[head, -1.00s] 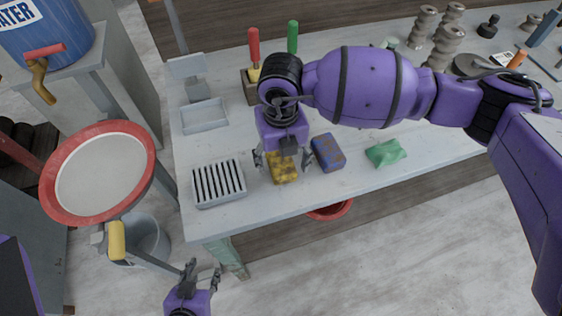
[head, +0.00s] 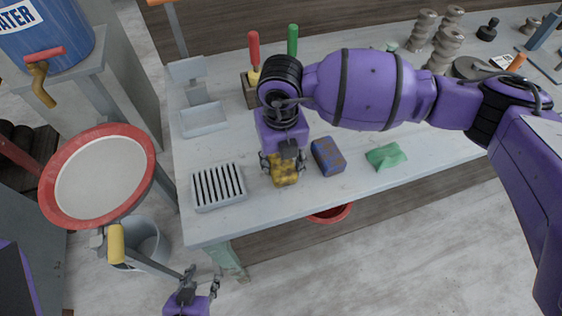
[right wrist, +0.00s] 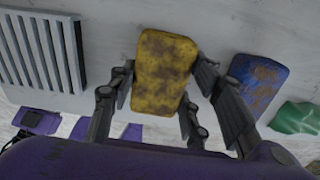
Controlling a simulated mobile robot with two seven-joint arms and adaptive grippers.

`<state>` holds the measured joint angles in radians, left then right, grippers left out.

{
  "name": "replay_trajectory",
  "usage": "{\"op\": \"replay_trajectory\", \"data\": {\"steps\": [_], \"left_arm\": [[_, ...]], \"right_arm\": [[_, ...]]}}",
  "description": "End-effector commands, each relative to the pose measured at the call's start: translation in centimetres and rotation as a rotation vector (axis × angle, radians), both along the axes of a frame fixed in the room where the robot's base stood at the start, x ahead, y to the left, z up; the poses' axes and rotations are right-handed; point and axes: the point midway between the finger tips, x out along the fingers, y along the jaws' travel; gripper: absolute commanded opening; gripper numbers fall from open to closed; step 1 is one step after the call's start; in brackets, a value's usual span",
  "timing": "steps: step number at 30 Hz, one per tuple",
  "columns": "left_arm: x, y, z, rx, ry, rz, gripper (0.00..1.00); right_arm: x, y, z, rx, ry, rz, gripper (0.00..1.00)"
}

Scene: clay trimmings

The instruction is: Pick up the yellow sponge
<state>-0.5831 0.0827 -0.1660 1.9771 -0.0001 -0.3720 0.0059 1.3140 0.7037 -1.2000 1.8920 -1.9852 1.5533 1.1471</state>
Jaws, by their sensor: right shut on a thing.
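The yellow sponge (head: 285,172), stained with brown smears, is on the grey table near its front edge. My right gripper (head: 284,164) is over it from above and shut on it. In the right wrist view the sponge (right wrist: 164,72) sits between the fingers (right wrist: 162,92), with a finger at each side. Whether it touches the table is hard to tell. My left gripper (head: 200,284) is low in front of the table, apart from the sponge, with its fingers spread and nothing between them.
A slotted grey rack (head: 218,186) stands left of the sponge. A blue brown-stained sponge (head: 328,156) lies close on the right, then a green cloth (head: 386,157). A red-rimmed round screen (head: 98,178) and a bucket (head: 146,240) are at the left.

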Motion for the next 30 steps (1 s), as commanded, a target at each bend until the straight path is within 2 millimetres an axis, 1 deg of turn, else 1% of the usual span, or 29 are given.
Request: {"op": "replay_trajectory", "data": {"steps": [5,8,13,15,18,21,25,30], "left_arm": [[-0.3,0.0,-0.4,0.0,0.006,0.0,0.4],[0.1,0.0,0.1,0.001,-0.003,0.001,0.4],[0.5,0.0,0.6,-0.001,-0.011,0.001,0.4],[0.4,0.0,0.6,-0.001,-0.009,0.001,0.4],[0.4,-0.1,0.5,-0.002,-0.007,0.0,0.4],[0.3,-0.1,0.5,-0.002,-0.006,0.0,0.4],[0.3,-0.2,0.5,-0.004,-0.005,-0.001,0.4],[0.3,-0.2,0.5,-0.004,-0.005,-0.001,0.4]], "right_arm": [[0.1,0.1,2.5,0.003,-0.002,0.0,0.27],[-1.6,-0.4,4.5,0.003,-0.002,0.003,0.27],[-4.9,-1.1,8.6,0.004,-0.006,0.005,0.27],[-6.8,-1.7,9.3,0.002,-0.002,0.006,0.27],[-9.1,-2.2,10.3,0.002,0.0,0.005,0.27],[-10.9,-2.7,11.1,0.002,-0.002,0.004,0.27],[-12.6,-3.0,11.8,0.002,0.0,0.002,0.27],[-13.5,-3.3,12.2,0.0,-0.001,0.0,0.27]]}}
